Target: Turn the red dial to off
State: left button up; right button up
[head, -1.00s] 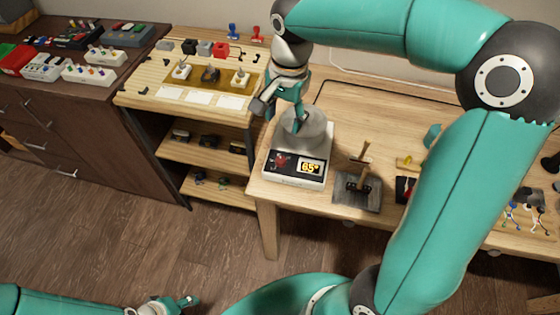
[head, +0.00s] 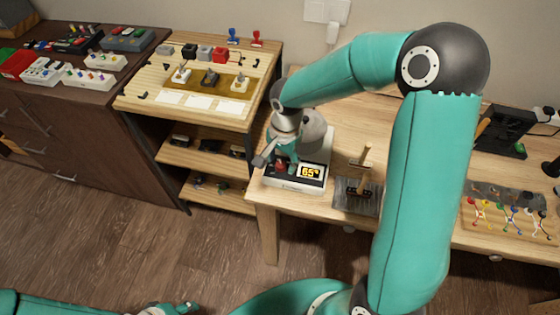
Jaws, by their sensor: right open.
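The white heating device (head: 297,186) stands at the front left of the wooden workbench, with a lit display (head: 311,172) reading about 65°. Its red dial (head: 281,168) shows only partly, left of the display, behind my fingers. My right gripper (head: 276,162) is open and points down at the dial from above. I cannot tell whether the fingers touch it. A grey metal pot (head: 315,132) on the device is partly hidden by my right arm. My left gripper (head: 182,308) is at the bottom edge, far from the device; its jaws are too small to judge.
A slanted wooden board with switches (head: 190,98) is to the left. Coloured clip leads (head: 510,222) lie at the right of the workbench.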

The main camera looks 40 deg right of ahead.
jog(key=shift+f, duration=0.5)
grip_shut()
jog(key=shift+a, duration=0.2)
jog(key=shift+d, duration=0.15)
